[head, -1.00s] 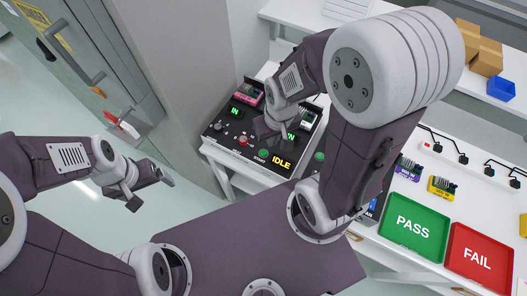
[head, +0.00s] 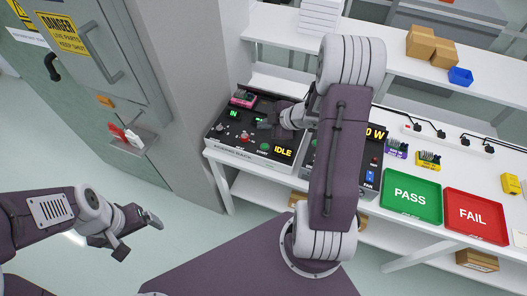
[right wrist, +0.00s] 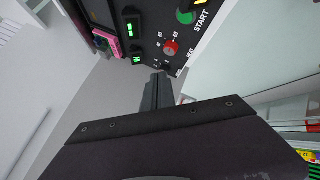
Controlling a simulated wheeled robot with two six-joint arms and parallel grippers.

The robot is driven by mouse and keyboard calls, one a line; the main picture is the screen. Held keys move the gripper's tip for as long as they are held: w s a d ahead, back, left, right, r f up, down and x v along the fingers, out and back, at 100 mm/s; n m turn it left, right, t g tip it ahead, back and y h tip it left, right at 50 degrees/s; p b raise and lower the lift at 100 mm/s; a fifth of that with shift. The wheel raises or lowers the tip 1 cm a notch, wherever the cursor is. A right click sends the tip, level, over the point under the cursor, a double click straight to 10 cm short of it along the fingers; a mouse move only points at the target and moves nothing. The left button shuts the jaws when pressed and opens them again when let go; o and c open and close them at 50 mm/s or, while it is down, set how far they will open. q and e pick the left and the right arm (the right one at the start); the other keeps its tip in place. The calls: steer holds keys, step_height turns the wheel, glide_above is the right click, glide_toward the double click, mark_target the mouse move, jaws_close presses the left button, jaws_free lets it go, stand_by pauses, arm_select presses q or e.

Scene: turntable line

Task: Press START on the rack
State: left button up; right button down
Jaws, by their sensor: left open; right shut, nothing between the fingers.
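The dark rack (head: 225,140) stands on the left end of the white bench, with its display reading IDLE (head: 283,151). Its green START button (head: 265,146) is on the front part of the panel. In the right wrist view the START button (right wrist: 185,17) is at the top, beside its label. My right gripper (head: 264,122) is over the rack panel, behind the button in the head view and apart from it. Its shut fingers (right wrist: 157,82) hold nothing. My left gripper (head: 139,237) is open and empty, over the floor left of the bench.
A red knob (head: 245,136) sits left of the button. A pink module (head: 243,99) is in the rack's back left. A second device with a FAN switch (head: 369,177) is partly hidden by my right arm. Green PASS (head: 411,216) and red FAIL (head: 476,236) trays lie right.

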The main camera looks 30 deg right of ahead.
steer(key=shift+s+d+f, duration=0.15)
steer(key=shift+s+d, duration=0.05)
steer(key=shift+d, duration=0.4)
steer(key=shift+f, duration=0.1)
steer(key=b, duration=0.8)
glide_above(267, 147)
step_height(267, 147, down, 8)
steer(key=shift+r, duration=0.1)
steer(key=shift+f+b, duration=0.4)
steer(key=shift+f, duration=0.05)
stand_by(0.9)
steer(key=shift+f, duration=0.4)
